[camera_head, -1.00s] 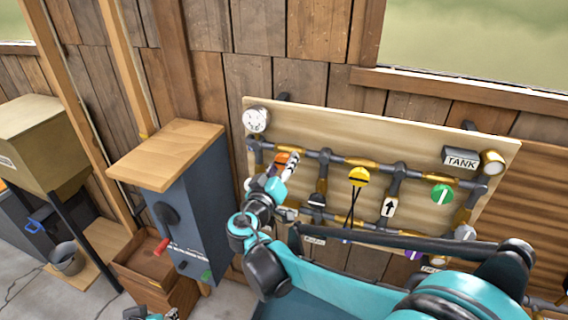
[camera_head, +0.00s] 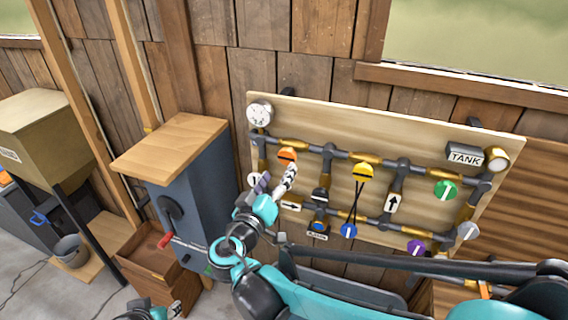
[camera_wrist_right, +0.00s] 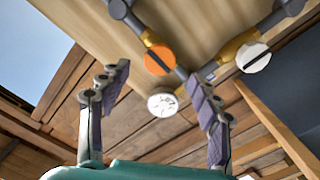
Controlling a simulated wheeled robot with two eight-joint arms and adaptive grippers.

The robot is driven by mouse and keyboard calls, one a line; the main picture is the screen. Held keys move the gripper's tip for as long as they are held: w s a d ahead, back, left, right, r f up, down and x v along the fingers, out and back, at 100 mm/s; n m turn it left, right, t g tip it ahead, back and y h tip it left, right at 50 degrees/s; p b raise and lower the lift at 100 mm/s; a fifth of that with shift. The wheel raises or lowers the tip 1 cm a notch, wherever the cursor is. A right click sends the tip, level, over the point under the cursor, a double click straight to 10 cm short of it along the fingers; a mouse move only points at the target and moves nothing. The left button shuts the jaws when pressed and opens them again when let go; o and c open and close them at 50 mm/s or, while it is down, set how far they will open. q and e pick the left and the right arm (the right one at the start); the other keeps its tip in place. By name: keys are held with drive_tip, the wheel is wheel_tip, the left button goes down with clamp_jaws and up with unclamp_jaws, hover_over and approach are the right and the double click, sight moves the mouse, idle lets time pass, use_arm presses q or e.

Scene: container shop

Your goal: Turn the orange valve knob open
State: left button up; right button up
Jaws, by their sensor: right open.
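The orange valve knob (camera_head: 287,154) sits at the upper left of the pipe board, with a dark bar across its face. In the right wrist view the orange knob (camera_wrist_right: 158,61) shows ahead, above the gap between the fingers, its bar slanted. My right gripper (camera_head: 277,180) is open and empty, just below the knob in the head view. Its two fingers stand wide apart in the wrist view (camera_wrist_right: 160,105), and neither appears to touch the knob. A small part of my left arm, seemingly its gripper (camera_head: 148,311), shows at the bottom edge; its jaws are unclear.
The board (camera_head: 420,140) also carries a yellow knob (camera_head: 363,172), a green knob (camera_head: 445,191), a blue knob (camera_head: 349,231), a purple knob (camera_head: 416,247) and a gauge (camera_head: 259,113). A white knob (camera_wrist_right: 253,57) is near the orange one. A grey cabinet (camera_head: 190,200) stands left.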

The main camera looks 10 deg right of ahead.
drive_tip(key=v, duration=0.4)
idle(0.3)
drive_tip(key=s+d+f+g+y+b, duration=0.1)
drive_tip(key=s+d+f+g+b, duration=0.3)
drive_tip(key=f, duration=0.4)
drive_tip(key=s+d+f+g+y+b, duration=0.25)
drive_tip(key=d+f, duration=0.35)
drive_tip(key=f, duration=0.3)
drive_tip(key=s+a+f+y+b, duration=0.1)
drive_tip(key=s+f+y+b, duration=0.2)
drive_tip(key=f, duration=0.4)
drive_tip(key=s+a+f+g+y+b, duration=0.1)
drive_tip(key=s+f+y+b, duration=0.2)
drive_tip(key=s+f+b, duration=0.2)
wheel_tip(320, 180, down, 2)
drive_tip(key=shift+s+a+f, duration=0.2)
drive_tip(key=shift+s+a, duration=0.2)
drive_tip(key=shift+s, duration=0.3)
drive_tip(key=shift+y, duration=0.25)
